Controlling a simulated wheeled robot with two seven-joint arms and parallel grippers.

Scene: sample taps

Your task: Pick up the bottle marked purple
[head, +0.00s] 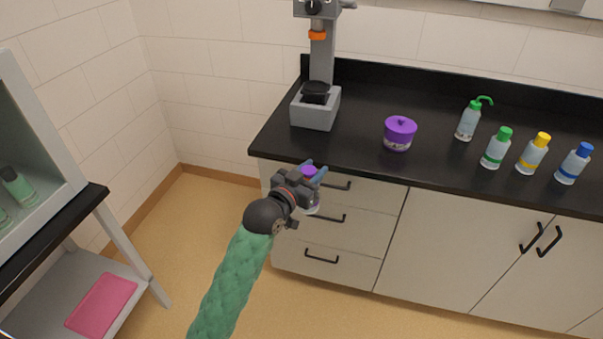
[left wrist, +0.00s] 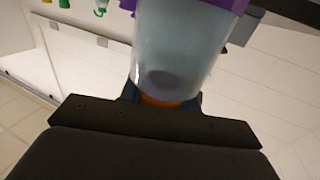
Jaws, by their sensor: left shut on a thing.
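The purple-marked bottle (head: 309,171) is in my left gripper (head: 314,178), its purple cap showing between the fingers in the head view. The gripper is shut on it and holds it in the air in front of the drawers, just off the counter's front edge. In the left wrist view the bottle (left wrist: 180,55) is large and close, a clear body with a purple band at the top edge of the picture. Much of the bottle is hidden by the gripper in the head view. My right gripper is in neither view.
On the black counter (head: 365,110) stand a purple lidded jar (head: 399,133), a green-spouted bottle (head: 467,122), and green (head: 496,148), yellow (head: 532,154) and blue (head: 573,164) capped bottles. A grey tap-like stand (head: 316,108) is at the left end. A shelf unit with a pink tray (head: 102,305) is at left.

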